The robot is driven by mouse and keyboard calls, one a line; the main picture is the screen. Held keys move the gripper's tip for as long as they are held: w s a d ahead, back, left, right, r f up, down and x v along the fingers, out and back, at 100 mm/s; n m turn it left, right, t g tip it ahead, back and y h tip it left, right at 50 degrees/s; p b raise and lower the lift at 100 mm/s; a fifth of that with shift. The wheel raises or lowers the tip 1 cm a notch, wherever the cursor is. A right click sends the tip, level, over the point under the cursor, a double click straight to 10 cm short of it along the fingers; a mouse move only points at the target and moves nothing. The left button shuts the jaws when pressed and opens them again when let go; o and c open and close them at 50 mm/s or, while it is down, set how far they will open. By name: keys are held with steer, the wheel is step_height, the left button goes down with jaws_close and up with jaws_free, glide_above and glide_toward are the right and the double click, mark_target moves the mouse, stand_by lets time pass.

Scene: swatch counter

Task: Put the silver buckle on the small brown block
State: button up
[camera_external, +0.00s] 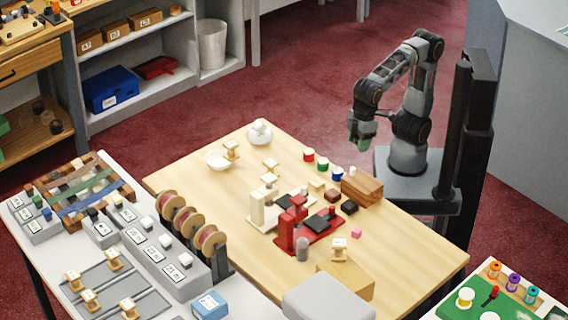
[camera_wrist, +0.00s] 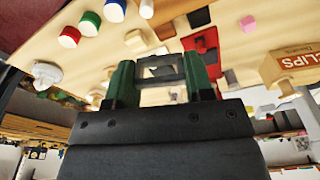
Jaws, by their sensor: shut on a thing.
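My gripper (camera_external: 360,142) has green fingers and hangs above the floor just off the table's far right edge. In the wrist view my gripper (camera_wrist: 163,75) is shut on the silver buckle (camera_wrist: 161,69), a grey frame held between the green fingers. In the external view the buckle cannot be made out. The small brown block (camera_external: 332,195) lies on the table, between a tan block (camera_external: 316,185) and a darker block (camera_external: 349,206).
A large wooden block (camera_external: 362,187) stands close behind the small blocks. Red (camera_external: 308,155), green (camera_external: 322,164) and blue (camera_external: 337,173) capped cylinders stand in a row nearby. A red device (camera_external: 308,232) and a cream device (camera_external: 262,208) stand in front. The table's right part is mostly clear.

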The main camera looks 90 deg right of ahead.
steer(key=s+d+f+n, duration=0.2)
steer(key=s+d, duration=0.1)
steer(key=d, duration=0.1)
steer(key=shift+n, duration=0.5)
steer(key=w+a+f, duration=0.1)
steer(key=w, duration=0.1)
steer(key=w+a+f, duration=0.1)
steer(key=w+a, duration=0.1)
steer(key=w+a+f, duration=0.2)
steer(key=shift+w, duration=0.2)
glide_above(332, 193)
steer(key=f, duration=0.3)
steer(key=f+b, duration=0.1)
steer(key=f, duration=0.1)
steer(key=shift+s+d+f, duration=0.15)
steer(key=shift+s+d, duration=0.2)
steer(key=shift+w+a+f, duration=0.15)
steer(key=shift+f, duration=1.7)
steer(key=shift+b, duration=0.3)
steer(key=shift+f, duration=0.2)
steer(key=o, duration=0.9)
